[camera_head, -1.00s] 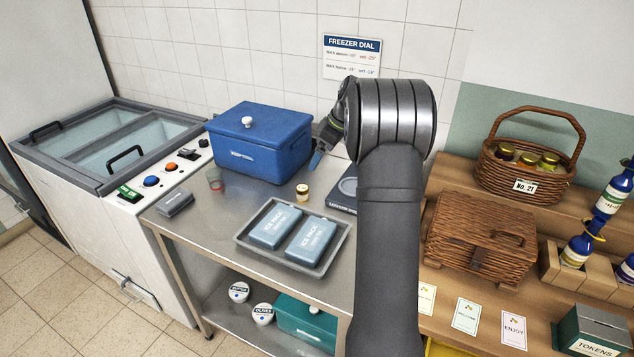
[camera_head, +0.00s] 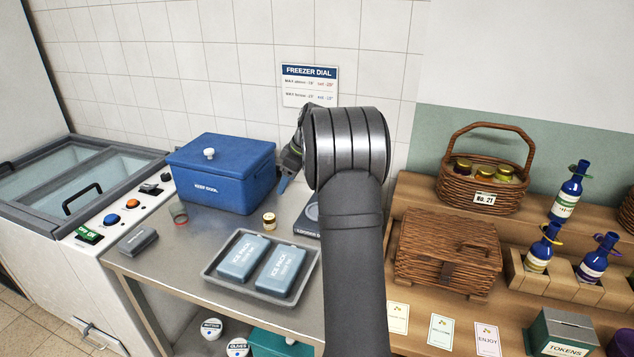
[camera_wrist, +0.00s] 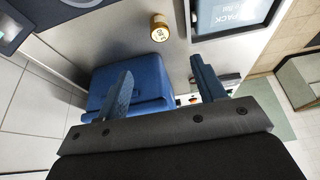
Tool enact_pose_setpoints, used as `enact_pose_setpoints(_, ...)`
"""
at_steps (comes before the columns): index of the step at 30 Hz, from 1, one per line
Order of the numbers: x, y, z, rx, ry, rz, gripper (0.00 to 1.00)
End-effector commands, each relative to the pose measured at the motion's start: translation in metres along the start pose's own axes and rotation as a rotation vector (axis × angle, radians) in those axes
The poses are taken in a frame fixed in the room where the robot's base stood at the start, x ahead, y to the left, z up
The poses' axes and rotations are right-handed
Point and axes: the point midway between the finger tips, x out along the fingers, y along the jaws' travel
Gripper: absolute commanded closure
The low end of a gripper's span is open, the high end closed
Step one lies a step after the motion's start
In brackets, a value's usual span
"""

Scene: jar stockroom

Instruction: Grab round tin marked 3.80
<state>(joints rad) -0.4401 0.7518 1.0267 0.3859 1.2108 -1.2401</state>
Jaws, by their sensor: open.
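No tin with a readable 3.80 shows. Two round white tins, one (camera_head: 210,328) and another (camera_head: 238,348), sit on the lower shelf, partly cut off; their lid words are too small to read surely. A small gold-lidded jar (camera_head: 268,220) stands on the steel table; in the wrist view, it (camera_wrist: 159,27) shows a pale label with unclear marks. My gripper (camera_wrist: 166,82) is open and empty, its two blue fingers apart. In the head view, it (camera_head: 284,183) is beside the blue cool box, mostly hidden behind my arm.
The blue cool box (camera_head: 222,184) stands at the table's back. A grey tray (camera_head: 212,277) holds two ice packs. A dark scale (camera_head: 308,228) is partly behind my arm. Wicker baskets (camera_head: 446,255) and bottles (camera_head: 568,192) stand on wooden shelves at right. Bare steel (camera_head: 185,245) lies left of the tray.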

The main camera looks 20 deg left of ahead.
Motion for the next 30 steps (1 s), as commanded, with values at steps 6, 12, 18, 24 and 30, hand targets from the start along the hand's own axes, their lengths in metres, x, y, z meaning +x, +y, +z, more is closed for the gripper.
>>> enact_pose_setpoints(6,0.002,-0.002,-0.001,0.021,-0.01,0.003,0.37)
enact_pose_setpoints(12,0.013,-0.013,-0.005,0.21,-0.087,0.051,0.37)
enact_pose_setpoints(18,0.025,-0.028,-0.01,0.493,-0.167,0.166,0.37)
enact_pose_setpoints(24,0.034,-0.041,-0.018,0.758,-0.19,0.312,0.37)
enact_pose_setpoints(30,0.039,-0.054,-0.03,1.002,-0.148,0.468,0.37)
